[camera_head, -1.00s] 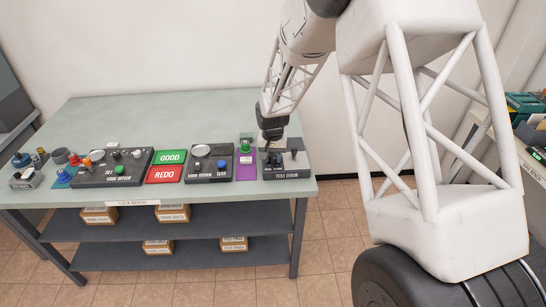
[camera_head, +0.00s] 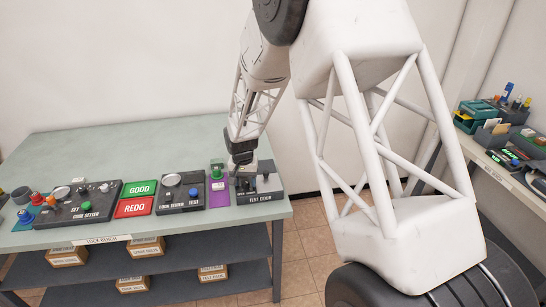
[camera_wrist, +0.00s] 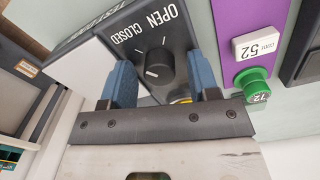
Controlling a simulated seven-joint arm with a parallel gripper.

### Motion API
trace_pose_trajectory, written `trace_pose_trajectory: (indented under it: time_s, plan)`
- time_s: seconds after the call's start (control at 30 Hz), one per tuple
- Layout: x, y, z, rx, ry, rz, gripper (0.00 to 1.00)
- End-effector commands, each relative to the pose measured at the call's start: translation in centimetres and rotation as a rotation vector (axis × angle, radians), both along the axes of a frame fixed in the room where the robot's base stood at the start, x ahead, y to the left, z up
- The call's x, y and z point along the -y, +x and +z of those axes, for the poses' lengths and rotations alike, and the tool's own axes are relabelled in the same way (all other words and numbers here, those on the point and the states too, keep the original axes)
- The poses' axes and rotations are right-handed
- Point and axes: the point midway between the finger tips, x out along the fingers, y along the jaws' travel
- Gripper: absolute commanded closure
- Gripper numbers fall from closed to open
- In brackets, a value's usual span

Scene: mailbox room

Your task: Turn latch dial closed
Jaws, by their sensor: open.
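The latch dial (camera_wrist: 160,68) is a round black knob on a dark panel marked OPEN and CLOSED. A short white mark shows on its face; I cannot tell surely which label it points to. My gripper (camera_wrist: 161,62) is open, with one blue finger on each side of the dial. Gaps show between the fingers and the knob. In the head view my gripper (camera_head: 241,160) is over the TEST DOOR unit (camera_head: 262,197) at the right end of the bench, and the dial is hidden there.
The bench (camera_head: 90,145) also carries a code setter (camera_head: 85,208), GOOD and REDO plates, and another panel. The back of the bench is clear.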

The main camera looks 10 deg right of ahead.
Motion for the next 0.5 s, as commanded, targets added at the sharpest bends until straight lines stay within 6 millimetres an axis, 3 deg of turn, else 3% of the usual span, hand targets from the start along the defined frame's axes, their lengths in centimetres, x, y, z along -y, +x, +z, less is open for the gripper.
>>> trace_pose_trajectory:
  time_s: [0.5]
  plan:
    - [0.00, -0.17, -0.27, -0.006, -0.001, -0.336, 0.43]
